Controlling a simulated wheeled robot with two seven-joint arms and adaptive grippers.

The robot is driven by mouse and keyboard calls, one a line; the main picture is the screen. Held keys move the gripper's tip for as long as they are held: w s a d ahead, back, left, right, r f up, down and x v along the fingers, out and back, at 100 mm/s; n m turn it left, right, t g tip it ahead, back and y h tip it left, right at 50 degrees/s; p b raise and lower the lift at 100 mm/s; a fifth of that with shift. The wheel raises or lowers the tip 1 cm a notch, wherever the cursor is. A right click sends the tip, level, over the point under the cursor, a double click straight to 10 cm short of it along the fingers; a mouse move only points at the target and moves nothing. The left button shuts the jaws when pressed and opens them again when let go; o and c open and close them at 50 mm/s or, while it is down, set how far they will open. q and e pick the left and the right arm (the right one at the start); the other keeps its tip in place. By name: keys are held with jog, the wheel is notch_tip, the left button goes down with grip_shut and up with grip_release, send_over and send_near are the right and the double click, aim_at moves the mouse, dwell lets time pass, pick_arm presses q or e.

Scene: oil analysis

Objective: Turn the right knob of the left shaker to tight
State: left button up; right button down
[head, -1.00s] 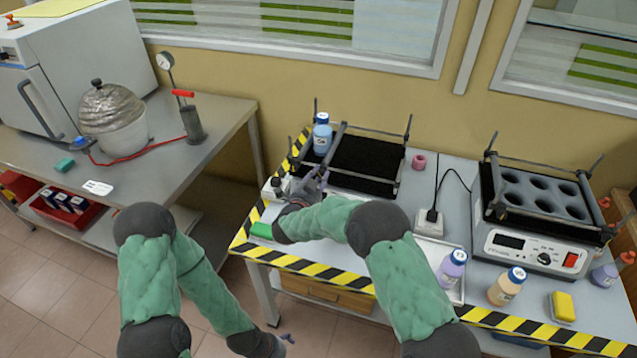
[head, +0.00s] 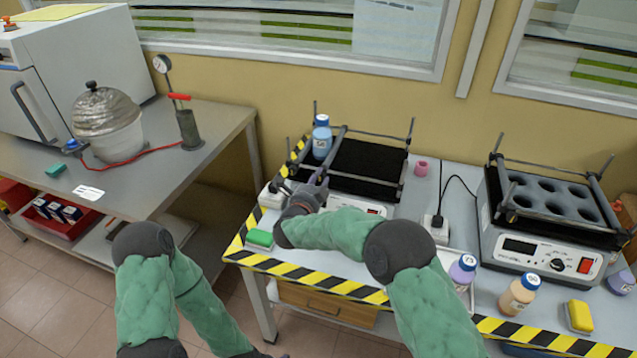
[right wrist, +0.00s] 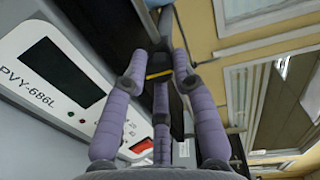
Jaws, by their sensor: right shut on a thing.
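The left shaker (head: 372,160) has a dark platform with grey rails and stands at the back left of the striped-edge table. My right gripper (head: 316,188) is at its near left side, by the near end of a rail. In the right wrist view, its purple fingers (right wrist: 158,72) close around a small dark part with a yellow stripe, apparently the right knob. The fingers hide most of it, so its turn position cannot be read. The shaker's white front panel (right wrist: 60,75) shows at the left.
A blue bottle (head: 321,138) stands on the left shaker's platform. A green block (head: 259,239) lies near the table's left edge. A pink item (head: 421,168) and a power plug (head: 436,222) are to the right. The second shaker (head: 545,215) stands farther right, with bottles in front.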

dwell(0.4)
jog(key=c, duration=1)
grip_release()
jog(key=shift+s, duration=0.1)
jog(key=v, duration=1.1)
jog(key=shift+s, duration=0.4)
jog(key=shift+a, duration=0.2)
